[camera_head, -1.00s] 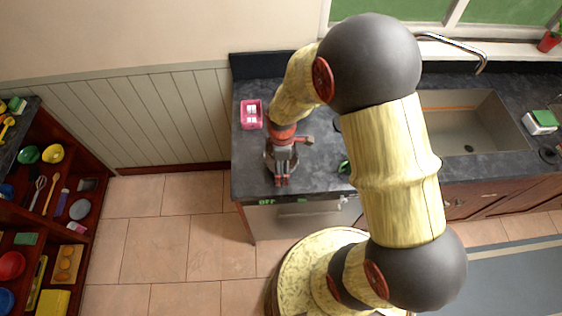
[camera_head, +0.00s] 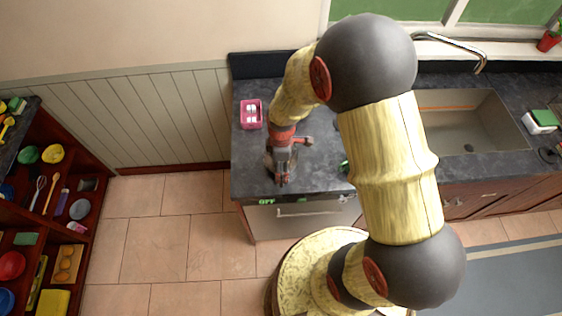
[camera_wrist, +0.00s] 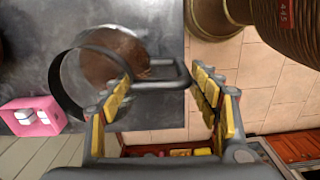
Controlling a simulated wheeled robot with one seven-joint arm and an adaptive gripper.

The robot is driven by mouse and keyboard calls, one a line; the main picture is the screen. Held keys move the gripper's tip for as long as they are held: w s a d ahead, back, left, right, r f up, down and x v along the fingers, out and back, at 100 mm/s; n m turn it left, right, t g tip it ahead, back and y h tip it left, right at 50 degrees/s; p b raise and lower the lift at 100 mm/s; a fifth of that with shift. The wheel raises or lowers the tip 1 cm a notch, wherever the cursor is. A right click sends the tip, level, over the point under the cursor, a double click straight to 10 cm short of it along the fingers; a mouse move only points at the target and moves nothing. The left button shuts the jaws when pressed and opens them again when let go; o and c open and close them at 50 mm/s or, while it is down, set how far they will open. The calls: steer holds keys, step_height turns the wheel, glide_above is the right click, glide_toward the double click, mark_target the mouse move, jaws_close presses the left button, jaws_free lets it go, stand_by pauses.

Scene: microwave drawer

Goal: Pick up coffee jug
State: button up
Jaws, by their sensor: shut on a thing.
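The coffee jug (camera_wrist: 112,60) is a round clear vessel with a dark rim and brown contents, at the upper left of the wrist view. Its dark handle (camera_wrist: 168,84) reaches to the right, between my yellow-padded fingers. My gripper (camera_wrist: 163,74) is shut on the jug by this handle, with a finger at each side of it. In the head view my gripper (camera_head: 282,178) points down at the front left of the counter. It hides most of the jug there; only part of its round side (camera_head: 268,162) shows. The jug appears upright at counter level; contact with the counter is unclear.
A pink holder (camera_head: 251,114) with white items stands behind the jug on the dark counter (camera_head: 240,183). A sink (camera_head: 470,125) lies to the right. A shelf (camera_head: 75,250) with kitchen items stands at the far left. A handled front panel (camera_head: 300,220) is below the counter.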

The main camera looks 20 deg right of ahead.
steer(key=c, duration=1.1)
steer(key=shift+c, duration=0.2)
